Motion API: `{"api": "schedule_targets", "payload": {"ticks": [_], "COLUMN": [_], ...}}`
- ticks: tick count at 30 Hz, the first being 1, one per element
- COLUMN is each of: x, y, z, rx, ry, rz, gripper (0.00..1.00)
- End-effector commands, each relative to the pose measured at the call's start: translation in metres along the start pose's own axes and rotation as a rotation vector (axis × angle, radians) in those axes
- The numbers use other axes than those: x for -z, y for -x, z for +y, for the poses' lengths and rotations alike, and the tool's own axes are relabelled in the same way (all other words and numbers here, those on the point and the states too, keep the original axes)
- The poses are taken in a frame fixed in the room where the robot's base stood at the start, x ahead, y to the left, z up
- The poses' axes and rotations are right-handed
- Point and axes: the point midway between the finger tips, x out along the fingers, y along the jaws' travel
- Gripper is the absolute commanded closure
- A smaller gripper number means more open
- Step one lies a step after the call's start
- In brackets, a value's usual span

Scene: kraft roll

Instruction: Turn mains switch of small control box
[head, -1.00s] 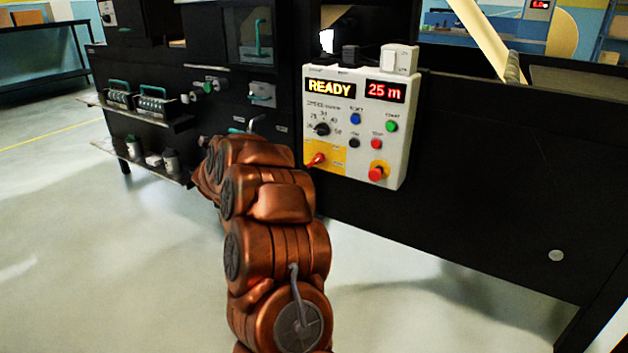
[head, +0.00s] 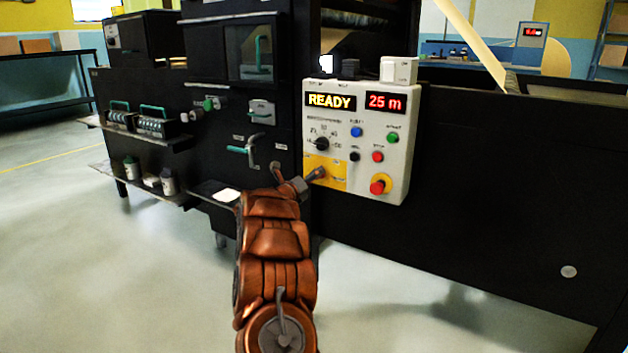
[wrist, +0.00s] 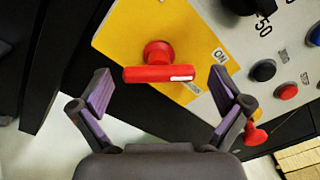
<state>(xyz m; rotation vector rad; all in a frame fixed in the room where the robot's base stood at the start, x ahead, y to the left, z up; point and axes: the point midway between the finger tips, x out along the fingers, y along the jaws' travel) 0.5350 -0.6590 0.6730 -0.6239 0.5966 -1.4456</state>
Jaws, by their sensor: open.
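The small control box (head: 398,160) is a pale panel on the black machine, with lit displays reading READY and 25 m. In the wrist view the mains switch (wrist: 160,73) is a red handle on a yellow plate (wrist: 128,32), with an ON label at its right. Its bar lies nearly level in that view, with a white mark at its right end. My gripper (wrist: 163,87) is open, its purple-padded fingers on either side of the switch and apart from it. In the head view my gripper (head: 312,182) covers the switch at the box's lower left.
A red emergency button (head: 380,185) on a yellow ring sits right of the switch. Several small buttons and a black dial (head: 321,144) are above. A teal-handled lever (head: 242,150) stands out from the machine on the left. The floor in front is clear.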

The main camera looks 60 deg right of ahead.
Motion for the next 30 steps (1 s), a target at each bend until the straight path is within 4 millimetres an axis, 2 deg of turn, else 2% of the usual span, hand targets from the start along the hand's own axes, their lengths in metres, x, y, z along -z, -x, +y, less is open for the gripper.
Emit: {"api": "schedule_targets", "payload": {"ticks": [7,19,30], "x": [0.001,0.000,0.000], "y": [-0.018,-0.022,-0.021], "z": [0.001,0.001,0.001], "rx": [-0.001,-0.003,-0.003], "ry": [0.000,0.001,0.001], "rz": [0.001,0.000,0.000], "gripper": [0.00,0.00,0.38]}}
